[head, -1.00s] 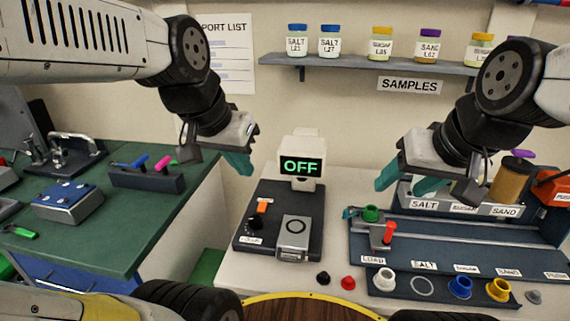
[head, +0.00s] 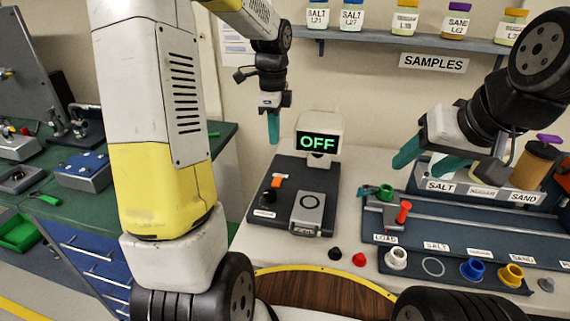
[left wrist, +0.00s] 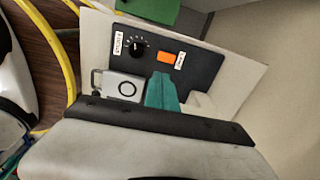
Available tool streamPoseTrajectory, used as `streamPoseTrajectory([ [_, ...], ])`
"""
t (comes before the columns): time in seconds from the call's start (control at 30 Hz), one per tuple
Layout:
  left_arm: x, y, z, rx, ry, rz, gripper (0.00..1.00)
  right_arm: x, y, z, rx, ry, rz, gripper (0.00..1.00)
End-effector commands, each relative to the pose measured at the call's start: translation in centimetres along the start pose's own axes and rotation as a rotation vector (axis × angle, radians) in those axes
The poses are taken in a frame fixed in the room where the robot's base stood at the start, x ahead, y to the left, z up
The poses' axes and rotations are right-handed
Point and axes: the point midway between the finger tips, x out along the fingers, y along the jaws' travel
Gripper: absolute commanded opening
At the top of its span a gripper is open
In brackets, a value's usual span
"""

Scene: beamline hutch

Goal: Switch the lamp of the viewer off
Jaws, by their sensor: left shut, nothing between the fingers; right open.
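The viewer stands on the bench with a dark base (head: 262,214) and a pale head whose screen (head: 318,143) reads OFF in green. On its base are an orange rocker switch (head: 277,181), a black knob (head: 270,195) and a grey plate with a ring (head: 308,209). My left gripper (head: 273,126) is shut and empty, pointing down above the far left part of the base, apart from the switch. In the left wrist view, its teal fingers (left wrist: 162,92) show beside the orange switch (left wrist: 165,57) and the knob (left wrist: 137,48). My right gripper (head: 428,157) is open and empty, above the sample rack.
The sample rack (head: 460,220) with a red lever (head: 403,212) and coloured cups lies to the right. A black cap (head: 334,253) and a red cap (head: 359,259) lie in front of the viewer. A shelf of jars (head: 400,40) hangs behind. A green bench (head: 90,215) is left.

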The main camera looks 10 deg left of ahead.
Motion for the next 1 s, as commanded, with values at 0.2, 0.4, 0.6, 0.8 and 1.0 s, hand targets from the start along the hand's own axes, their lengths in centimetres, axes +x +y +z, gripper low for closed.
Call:
streamPoseTrajectory([
  [0.2,0.7,-0.6,0.1,0.047,-0.002,0.015,0.0,0.0,0.0,0.0,0.0,0.0,0.0,0.57],
  [0.4,0.7,-0.5,0.1,0.046,-0.002,0.014,0.0,0.0,0.0,0.0,0.0,0.0,0.0,0.57],
  [0.6,1.5,-0.5,0.1,0.045,-0.002,0.016,0.0,0.0,0.0,0.0,0.0,0.0,0.0,0.57],
  [0.8,5.0,-0.3,0.1,0.045,-0.003,0.02,0.0,0.0,0.0,0.0,0.0,0.0,0.0,0.57],
  [1.0,9.4,-0.3,0.0,0.045,-0.002,0.019,0.0,0.0,0.0,0.0,0.0,0.0,0.0,0.57],
])
